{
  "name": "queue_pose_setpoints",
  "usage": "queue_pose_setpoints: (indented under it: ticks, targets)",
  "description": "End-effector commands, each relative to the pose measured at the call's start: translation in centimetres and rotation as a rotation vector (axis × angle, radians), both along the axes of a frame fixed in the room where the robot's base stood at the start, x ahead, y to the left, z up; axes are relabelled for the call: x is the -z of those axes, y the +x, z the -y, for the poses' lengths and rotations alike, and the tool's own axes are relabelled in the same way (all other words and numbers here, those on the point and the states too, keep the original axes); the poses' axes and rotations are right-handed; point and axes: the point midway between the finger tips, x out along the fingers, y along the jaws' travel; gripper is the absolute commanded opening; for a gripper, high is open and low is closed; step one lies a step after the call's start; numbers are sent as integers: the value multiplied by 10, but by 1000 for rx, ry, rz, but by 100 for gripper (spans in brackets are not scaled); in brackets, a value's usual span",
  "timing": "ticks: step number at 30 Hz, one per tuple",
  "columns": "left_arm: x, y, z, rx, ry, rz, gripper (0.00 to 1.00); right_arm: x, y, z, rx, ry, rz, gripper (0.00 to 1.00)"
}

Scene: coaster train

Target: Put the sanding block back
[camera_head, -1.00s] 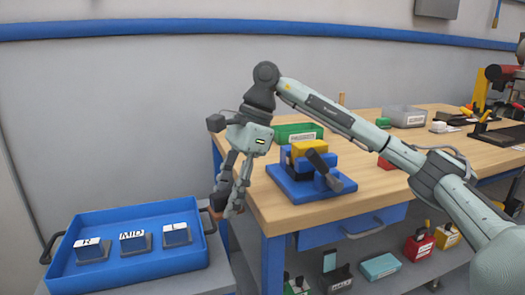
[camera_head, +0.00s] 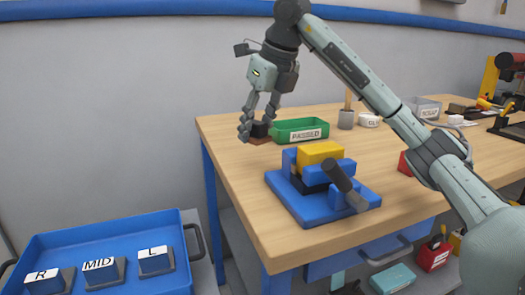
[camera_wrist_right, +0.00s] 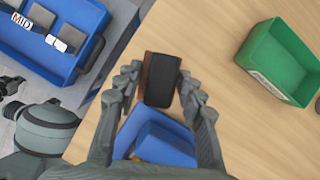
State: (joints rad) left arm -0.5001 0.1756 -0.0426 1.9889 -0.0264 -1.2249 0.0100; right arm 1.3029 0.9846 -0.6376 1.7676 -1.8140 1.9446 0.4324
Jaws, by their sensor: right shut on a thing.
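The sanding block (camera_head: 259,130) is dark on top with a brown underside. It is at the left back part of the wooden table, left of the green PASSED bin (camera_head: 300,133). My right gripper (camera_head: 258,128) is shut on it, fingers pointing down. The block is at or just above the tabletop; I cannot tell whether it touches. In the right wrist view the block (camera_wrist_right: 160,80) sits between the two fingertips (camera_wrist_right: 159,85), with the green bin to its right. My left gripper is not in view.
A blue vise-like fixture (camera_head: 315,185) with a yellow block (camera_head: 319,152) stands in front of the gripper. A blue tray (camera_head: 190,270) with blocks marked R, MID and L is at lower left. Bare wood (camera_head: 232,150) lies left of the fixture.

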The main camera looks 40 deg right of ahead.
Motion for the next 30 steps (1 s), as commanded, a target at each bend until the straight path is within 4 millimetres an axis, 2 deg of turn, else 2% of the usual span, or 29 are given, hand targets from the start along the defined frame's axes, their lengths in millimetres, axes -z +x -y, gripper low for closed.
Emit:
queue_pose_setpoints:
  ticks: [3,9,11,18,30]
  targets:
    - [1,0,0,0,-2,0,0,15,15,20,3,1,-3,12]
    - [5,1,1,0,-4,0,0,28,28,37,-1,1,0,12]
    - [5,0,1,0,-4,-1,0,31,29,38,-2,0,0,12]
    - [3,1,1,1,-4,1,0,65,29,39,-2,-2,-1,12]
    - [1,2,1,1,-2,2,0,71,29,38,-3,-1,1,12]
